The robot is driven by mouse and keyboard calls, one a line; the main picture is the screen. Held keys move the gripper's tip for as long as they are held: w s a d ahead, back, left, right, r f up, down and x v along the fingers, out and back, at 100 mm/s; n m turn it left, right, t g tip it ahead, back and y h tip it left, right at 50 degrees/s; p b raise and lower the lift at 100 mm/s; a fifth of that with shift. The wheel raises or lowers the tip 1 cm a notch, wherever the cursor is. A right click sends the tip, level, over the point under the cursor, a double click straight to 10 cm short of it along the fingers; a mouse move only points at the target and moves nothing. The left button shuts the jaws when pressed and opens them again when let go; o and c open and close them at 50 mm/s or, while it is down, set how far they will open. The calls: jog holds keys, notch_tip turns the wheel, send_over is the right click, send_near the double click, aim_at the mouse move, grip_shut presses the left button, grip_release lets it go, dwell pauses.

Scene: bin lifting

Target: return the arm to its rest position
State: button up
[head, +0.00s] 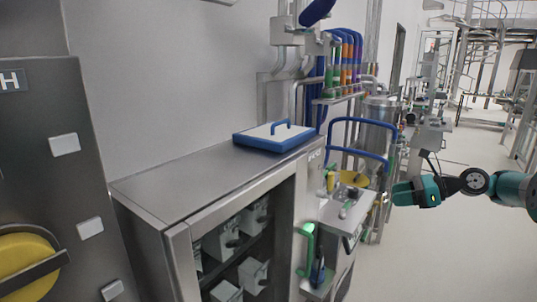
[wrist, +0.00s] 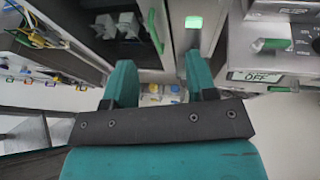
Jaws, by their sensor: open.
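My gripper (head: 404,193) is at the right of the head view, at the end of my teal and black arm, which reaches in from the right edge. It hangs in free air to the right of a small steel cart. In the wrist view my gripper (wrist: 160,82) shows two teal fingers standing apart, with nothing held between them. The fingers point toward steel equipment and shelving, and they touch nothing that I can see.
A blue tubular handle (head: 357,121) stands near my gripper. A grey panel with a yellow knob (head: 22,262) is at the left. The floor (head: 440,245) at the right is clear.

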jog(key=s+a+r+n+g+h+b, duration=0.1)
jog(key=s+a+r+n, duration=0.3)
jog(key=a, duration=0.3)
jog(key=s+a+r+n+g+h, duration=0.1)
jog(key=s+a+r+n, duration=0.25)
jog(key=a+n, duration=0.2)
jog(key=s+a+r+n+g+h+b, duration=0.1)
jog(key=s+a+r+n+h, duration=0.15)
jog(key=s+a+n, duration=0.35)
jog(key=s+a+f+n+g+h+b, duration=0.1)
jog(key=s+n, duration=0.6)
jog(key=s, duration=0.7)
jog(key=s+a+f+n+g+h+b, duration=0.1)
jog(key=s+n, duration=0.6)
jog(key=s, duration=0.8)
notch_tip(320, 180, down, 2)
jog(key=shift+a+f+g+h, duration=0.15)
jog(key=shift+a+g+h, duration=0.15)
jog(key=shift+a+h, duration=0.55)
jog(key=shift+n, duration=0.25)
